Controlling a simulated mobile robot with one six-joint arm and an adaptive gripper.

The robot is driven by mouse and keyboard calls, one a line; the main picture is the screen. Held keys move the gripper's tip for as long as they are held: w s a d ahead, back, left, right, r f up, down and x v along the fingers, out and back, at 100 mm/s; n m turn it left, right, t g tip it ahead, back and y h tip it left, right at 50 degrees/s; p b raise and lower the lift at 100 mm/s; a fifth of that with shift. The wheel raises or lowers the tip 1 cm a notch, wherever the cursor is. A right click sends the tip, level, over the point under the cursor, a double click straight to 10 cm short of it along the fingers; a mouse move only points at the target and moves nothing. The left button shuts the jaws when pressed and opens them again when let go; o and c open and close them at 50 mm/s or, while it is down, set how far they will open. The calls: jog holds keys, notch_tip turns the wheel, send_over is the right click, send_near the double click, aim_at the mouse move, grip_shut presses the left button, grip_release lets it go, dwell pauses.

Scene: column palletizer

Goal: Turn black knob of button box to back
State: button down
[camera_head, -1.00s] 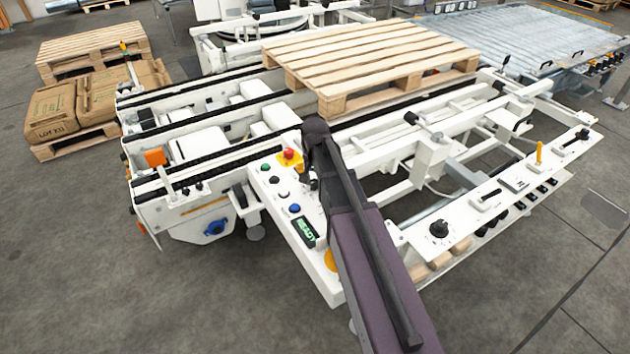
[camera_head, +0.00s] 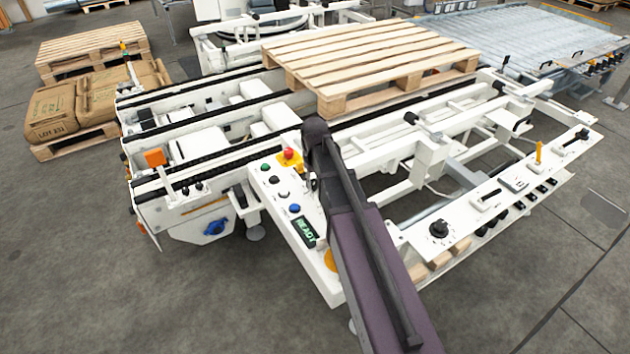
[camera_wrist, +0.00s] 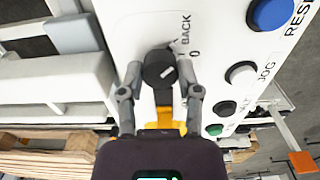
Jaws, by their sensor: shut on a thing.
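The black knob (camera_wrist: 158,69) stands on the white panel of the button box (camera_wrist: 215,18) in the wrist view. A short white mark on its face slants to the upper right, roughly toward the printed "0". The word "BACK" is printed above that. My gripper (camera_wrist: 162,72) has one finger on each side of the knob and is shut on it. The button box (camera_head: 318,262) also shows in the head view, where my arm hides the knob and my fingers.
In the head view a red emergency stop (camera_head: 289,155) is close to my arm. A wooden pallet (camera_head: 370,60) lies on the conveyor behind.

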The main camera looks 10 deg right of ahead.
dwell(0.3)
jog(key=shift+c, duration=1.5)
grip_release()
jog(key=shift+m, duration=0.3)
